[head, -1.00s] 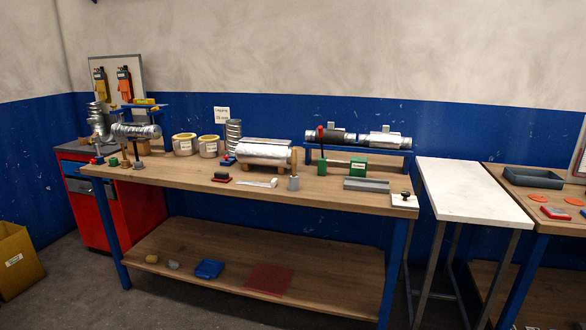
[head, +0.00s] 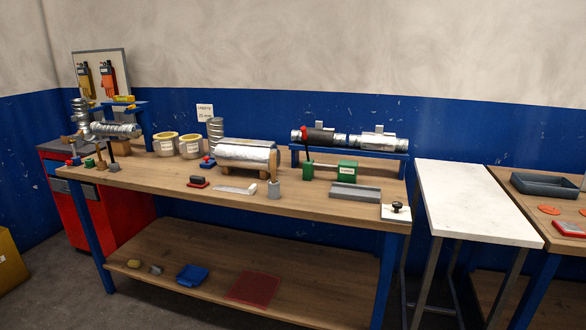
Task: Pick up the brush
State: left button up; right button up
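A wooden handle (head: 273,164) stands upright out of a small grey cup (head: 274,189) near the middle of the workbench. It looks like the brush's handle, but its lower end is hidden in the cup and no bristles show, so I cannot be sure. A pale flat item (head: 236,190) lies to the left of the cup. A small dark and red block (head: 198,182) lies farther left. Neither of my grippers shows in the head view.
The wooden workbench (head: 320,205) carries a silver foil roll (head: 246,153) behind the cup, a green tool with a red knob (head: 346,171), a grey channel (head: 355,193) and two tubs (head: 190,146). A white-topped table (head: 470,200) stands close to its right. Floor shows at lower left.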

aim_at(273, 155)
jog(key=i+j+z, duration=0.15)
jog(key=i+j, duration=0.15)
jog(key=i, duration=0.15)
jog(key=i+j+z, duration=0.1)
jog(key=i+j, duration=0.25)
jog(key=i, duration=0.15)
